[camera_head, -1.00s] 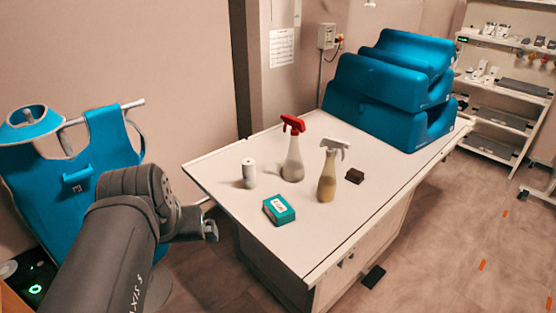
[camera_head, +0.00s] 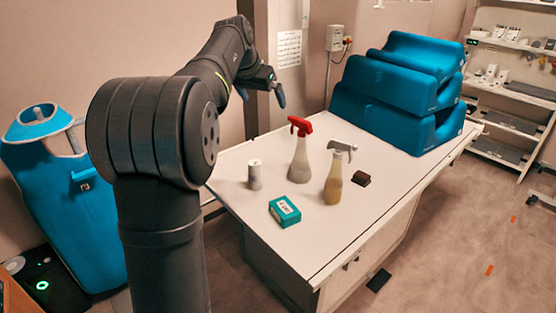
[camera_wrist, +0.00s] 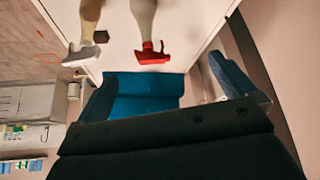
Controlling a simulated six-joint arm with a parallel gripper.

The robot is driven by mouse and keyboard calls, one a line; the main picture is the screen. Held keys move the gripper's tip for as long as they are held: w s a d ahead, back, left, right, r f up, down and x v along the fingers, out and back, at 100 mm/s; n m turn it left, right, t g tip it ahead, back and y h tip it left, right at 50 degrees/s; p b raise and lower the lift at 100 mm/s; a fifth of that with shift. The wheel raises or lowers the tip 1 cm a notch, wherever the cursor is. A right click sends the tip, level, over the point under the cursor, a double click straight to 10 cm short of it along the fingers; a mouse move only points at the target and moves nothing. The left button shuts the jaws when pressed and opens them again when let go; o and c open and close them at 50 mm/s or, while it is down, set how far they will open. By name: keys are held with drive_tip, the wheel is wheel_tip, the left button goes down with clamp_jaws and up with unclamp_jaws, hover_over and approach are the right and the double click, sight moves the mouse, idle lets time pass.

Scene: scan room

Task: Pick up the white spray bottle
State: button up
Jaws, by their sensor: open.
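Two spray bottles stand upright on the white table (camera_head: 310,245). One has a pale whitish body and a red trigger head (camera_head: 299,160). The other, to its right, has a yellowish body and a whitish-grey trigger head (camera_head: 333,182). Both show partly at the top of the wrist view, the red-headed one (camera_wrist: 146,20) near the middle and the pale-headed one (camera_wrist: 88,30) to its left; their lower ends are cut off. My gripper (camera_head: 277,92) is open and empty, raised above the table's far left part, apart from both bottles. Its spread fingers (camera_wrist: 162,70) show in the wrist view.
A white cylindrical can (camera_head: 255,175) stands left of the bottles. A teal box (camera_head: 285,212) lies in front, and a small brown block (camera_head: 361,179) lies to the right. Stacked blue cushions (camera_head: 390,90) fill the table's back. The table's front is clear.

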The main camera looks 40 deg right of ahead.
drive_tip(key=m, duration=0.2)
approach(298, 120)
wheel_tip(298, 120, up, 2)
drive_tip(key=a, duration=0.2)
drive_tip(key=shift+g+h, duration=0.3)
drive_tip(key=shift+g, duration=0.2)
drive_tip(key=x, duration=1.2)
drive_tip(key=shift+w+d, duration=0.25)
drive_tip(key=shift+w, duration=0.15)
drive_tip(key=x, duration=0.5)
drive_tip(key=shift+s+a+f, duration=0.15)
drive_tip(key=shift+a+f, duration=0.15)
drive_tip(key=shift+a, duration=0.05)
drive_tip(key=shift+r, duration=0.15)
drive_tip(key=c, duration=1.8)
